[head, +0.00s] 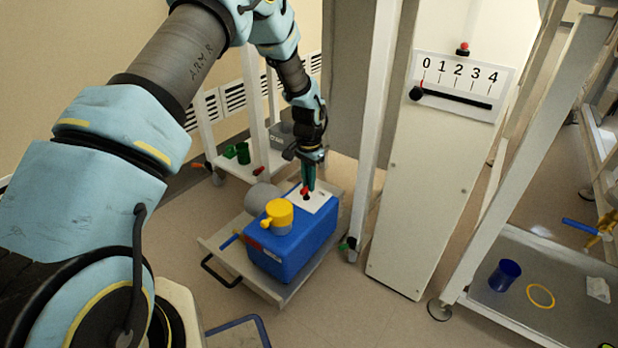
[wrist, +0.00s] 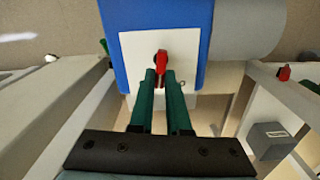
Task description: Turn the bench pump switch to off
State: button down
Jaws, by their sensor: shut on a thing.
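The bench pump (head: 285,252) is a blue box with a yellow cap on top and a grey cylinder behind it. It stands on a low tray. Its switch (wrist: 162,62) is a red knob on a white plate (wrist: 190,45), seen in the wrist view. The red switch also shows in the head view (head: 305,190). My gripper (wrist: 163,78) has two green fingers, one on each side of the switch, shut on it. In the head view my gripper (head: 309,184) points down onto the plate. The fingertips hide part of the switch, and I cannot read any marks there.
The low tray (head: 222,262) has a black handle at its front left. A white panel (head: 415,210) with a 0 to 4 scale and black slider knob (head: 416,93) stands to the right. White frame legs stand close on both sides. A blue cup (head: 504,275) sits on the right-hand shelf.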

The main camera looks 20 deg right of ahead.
jog(key=shift+n+p, duration=0.35)
jog(key=shift+n, duration=0.25)
jog(key=c, duration=0.9)
grip_release()
jog(key=shift+w, duration=0.1)
notch_tip(320, 180, up, 11)
jog(key=shift+f+p, duration=0.1)
jog(key=shift+p, duration=1.15)
